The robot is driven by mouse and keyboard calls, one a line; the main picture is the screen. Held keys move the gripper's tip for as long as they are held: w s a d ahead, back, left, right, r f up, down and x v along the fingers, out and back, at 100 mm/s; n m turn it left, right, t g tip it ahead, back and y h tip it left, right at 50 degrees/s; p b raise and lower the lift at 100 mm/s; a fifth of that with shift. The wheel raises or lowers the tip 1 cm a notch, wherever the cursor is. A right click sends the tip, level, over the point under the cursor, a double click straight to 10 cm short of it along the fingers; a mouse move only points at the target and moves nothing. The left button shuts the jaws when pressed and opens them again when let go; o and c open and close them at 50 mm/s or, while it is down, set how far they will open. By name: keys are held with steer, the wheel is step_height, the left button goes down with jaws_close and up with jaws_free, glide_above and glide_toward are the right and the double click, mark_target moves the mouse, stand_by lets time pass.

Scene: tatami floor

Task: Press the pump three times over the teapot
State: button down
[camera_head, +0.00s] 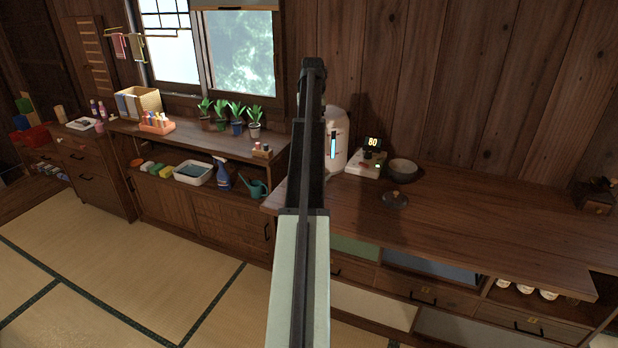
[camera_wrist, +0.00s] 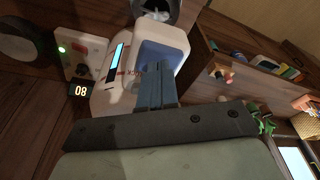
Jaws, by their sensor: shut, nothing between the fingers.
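The pump is part of a white pot (camera_head: 337,145) with a glowing blue level strip, standing on the right counter beside the arm. In the wrist view the pot (camera_wrist: 107,97) shows from above, with a bluish panel (camera_wrist: 160,52) on its top. My gripper (camera_wrist: 155,72) is shut and empty, its fingers over that panel; I cannot tell whether they touch it. A dark round open vessel (camera_wrist: 157,9), probably the teapot, is partly cut off at the pot's front side. In the head view my arm hides that spot and the fingertips. A dark knobbed lid (camera_head: 395,198) lies on the counter.
The counter's right (camera_head: 490,220) is mostly clear. Potted plants (camera_head: 236,115) line the left shelf unit.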

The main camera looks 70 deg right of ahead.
steer(key=shift+f, duration=0.3)
steer(key=shift+r, duration=0.2)
steer(key=shift+v, duration=1.1)
steer(key=shift+w+d, duration=0.1)
steer(key=shift+d, duration=0.1)
steer(key=shift+a+x, duration=0.2)
steer(key=shift+x, duration=1.05)
steer(key=shift+a, duration=0.1)
steer(key=shift+d+v, duration=0.2)
steer(key=shift+v, duration=1)
steer(key=shift+a+x, duration=0.2)
steer(key=shift+x, duration=0.95)
stand_by(0.4)
steer(key=shift+d+r, duration=0.1)
steer(key=shift+r, duration=1.1)
